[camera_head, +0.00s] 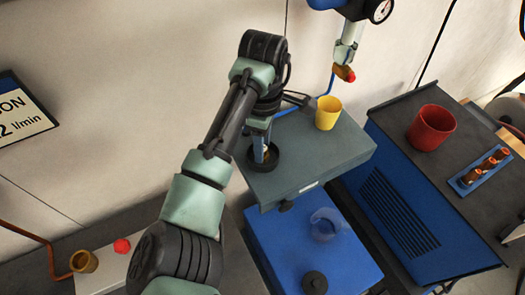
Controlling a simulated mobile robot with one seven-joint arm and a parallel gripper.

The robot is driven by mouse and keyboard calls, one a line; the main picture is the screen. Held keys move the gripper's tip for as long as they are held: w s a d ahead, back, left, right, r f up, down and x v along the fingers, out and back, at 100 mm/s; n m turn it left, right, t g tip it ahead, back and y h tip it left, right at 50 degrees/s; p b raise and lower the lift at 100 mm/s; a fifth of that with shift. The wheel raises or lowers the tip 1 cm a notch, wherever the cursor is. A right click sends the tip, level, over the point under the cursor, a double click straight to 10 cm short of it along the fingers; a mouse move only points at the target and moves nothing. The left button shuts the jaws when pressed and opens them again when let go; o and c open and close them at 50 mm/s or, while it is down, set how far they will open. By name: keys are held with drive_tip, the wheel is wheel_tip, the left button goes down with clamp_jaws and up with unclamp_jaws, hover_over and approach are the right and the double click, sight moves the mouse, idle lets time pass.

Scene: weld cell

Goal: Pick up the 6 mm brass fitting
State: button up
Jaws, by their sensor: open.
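My gripper (262,151) points down over a round black dish (277,165) on the grey-green top of a box-shaped unit (318,163). Its fingers are open and reach down to the dish. A small brass-coloured spot, perhaps the 6 mm brass fitting (266,154), shows between the fingers. The fingers and the dish rim hide most of it, so I cannot tell its shape or whether the fingers touch it.
A yellow cup (328,113) stands right of the dish. A blue-and-gauge fitting with a red-tipped end (345,73) hangs above. A blue cabinet (400,215) carries a red cup (432,127) and a blue rack (465,184) of copper-coloured pieces. A translucent blue cup (325,225) stands lower.

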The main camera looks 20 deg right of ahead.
drive_tip(key=c, duration=0.6)
clamp_jaws()
